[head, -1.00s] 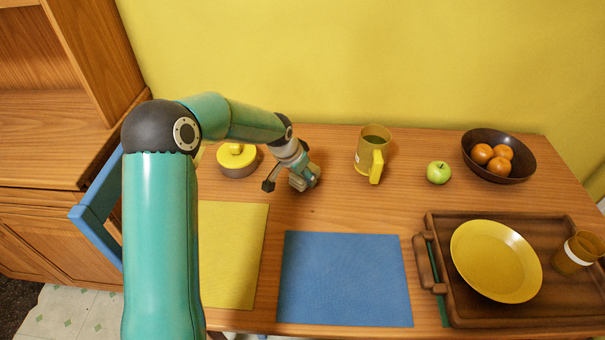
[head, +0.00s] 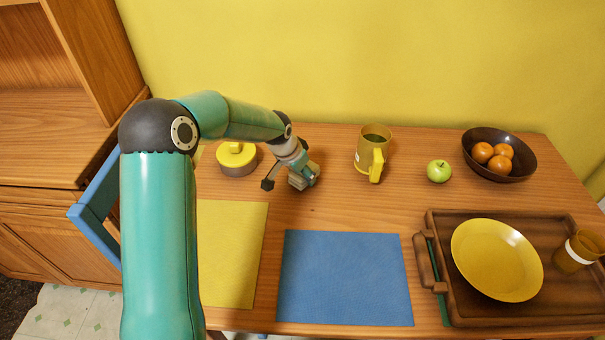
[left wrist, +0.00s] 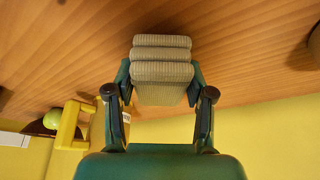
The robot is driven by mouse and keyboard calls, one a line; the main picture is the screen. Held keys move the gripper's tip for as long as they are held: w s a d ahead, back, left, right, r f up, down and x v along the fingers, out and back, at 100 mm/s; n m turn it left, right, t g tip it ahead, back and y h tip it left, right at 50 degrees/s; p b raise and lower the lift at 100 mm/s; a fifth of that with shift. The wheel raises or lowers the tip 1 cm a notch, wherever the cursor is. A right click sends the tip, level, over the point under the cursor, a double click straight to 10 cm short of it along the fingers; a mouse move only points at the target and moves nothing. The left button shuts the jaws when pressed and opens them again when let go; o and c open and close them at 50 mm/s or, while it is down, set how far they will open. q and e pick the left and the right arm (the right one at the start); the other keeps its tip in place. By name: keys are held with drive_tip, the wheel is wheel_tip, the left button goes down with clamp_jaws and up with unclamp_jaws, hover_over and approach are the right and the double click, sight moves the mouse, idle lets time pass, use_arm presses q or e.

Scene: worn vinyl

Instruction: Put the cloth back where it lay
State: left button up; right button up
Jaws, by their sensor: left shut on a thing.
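The folded cloth, grey-beige and ribbed in several layers, is between the fingers of my left gripper (head: 290,178), near the back of the table. In the left wrist view the cloth (left wrist: 162,72) sits between both dark fingers of the gripper (left wrist: 160,84). The gripper is shut on it. In the head view only part of the cloth (head: 303,178) shows past the fingers. I cannot tell whether it touches the wooden table (head: 335,205). My right gripper is not in view.
A yellow-lidded pot (head: 237,160) stands left of the gripper, a yellow mug (head: 371,155) right of it. Further right are a green apple (head: 439,171), a bowl of oranges (head: 520,165) and a tray (head: 440,218). Yellow (head: 232,250) and blue (head: 345,280) mats lie in front.

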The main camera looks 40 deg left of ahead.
use_arm(q)
drive_tip(key=shift+f+b, duration=0.5)
drive_tip(key=shift+f, duration=0.1)
idle(1.0)
drive_tip(key=o, duration=1.1)
drive_tip(key=shift+r, duration=0.1)
drive_tip(key=shift+p+v, duration=1.85)
drive_tip(key=shift+v, duration=2.1)
drive_tip(key=v, duration=1.1)
drive_tip(key=shift+r, duration=0.4)
drive_tip(key=shift+s, duration=0.1)
